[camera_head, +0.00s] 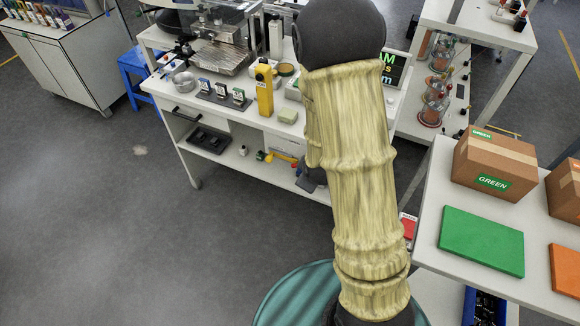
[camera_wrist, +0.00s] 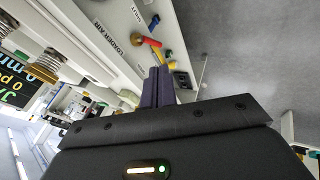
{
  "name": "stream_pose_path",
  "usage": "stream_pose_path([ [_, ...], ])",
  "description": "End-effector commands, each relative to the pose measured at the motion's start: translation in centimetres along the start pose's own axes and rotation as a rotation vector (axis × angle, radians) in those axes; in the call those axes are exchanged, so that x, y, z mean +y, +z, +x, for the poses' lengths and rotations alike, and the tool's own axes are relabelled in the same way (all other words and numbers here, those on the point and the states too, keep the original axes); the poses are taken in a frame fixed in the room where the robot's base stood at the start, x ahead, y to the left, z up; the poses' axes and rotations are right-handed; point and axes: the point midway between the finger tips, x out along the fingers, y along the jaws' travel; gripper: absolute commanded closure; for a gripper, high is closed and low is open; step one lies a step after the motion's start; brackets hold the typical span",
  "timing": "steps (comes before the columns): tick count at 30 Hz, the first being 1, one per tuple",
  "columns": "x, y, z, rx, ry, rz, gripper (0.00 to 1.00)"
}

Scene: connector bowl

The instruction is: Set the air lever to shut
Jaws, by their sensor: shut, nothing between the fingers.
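In the head view the yellow lever (camera_head: 284,156) shows low on the bench's front side. My gripper (camera_wrist: 157,72) is shut and empty, its dark fingertips just short of the lever in the wrist view; I cannot tell whether they touch. In the head view my gripper is mostly hidden behind my arm.
The white bench (camera_head: 220,132) carries a machine, a yellow device (camera_head: 264,90) and small cards on top. A black tray (camera_head: 208,141) sits on its lower shelf. A side table (camera_head: 432,190) with boxes stands at right. Grey floor at left is clear.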

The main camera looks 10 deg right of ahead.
Motion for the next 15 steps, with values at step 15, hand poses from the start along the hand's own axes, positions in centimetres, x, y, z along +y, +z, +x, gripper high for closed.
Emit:
stream_pose_path([
  [15,-1.6,1.4,-14.5,-0.256,-0.197,0.737,1.0],
])
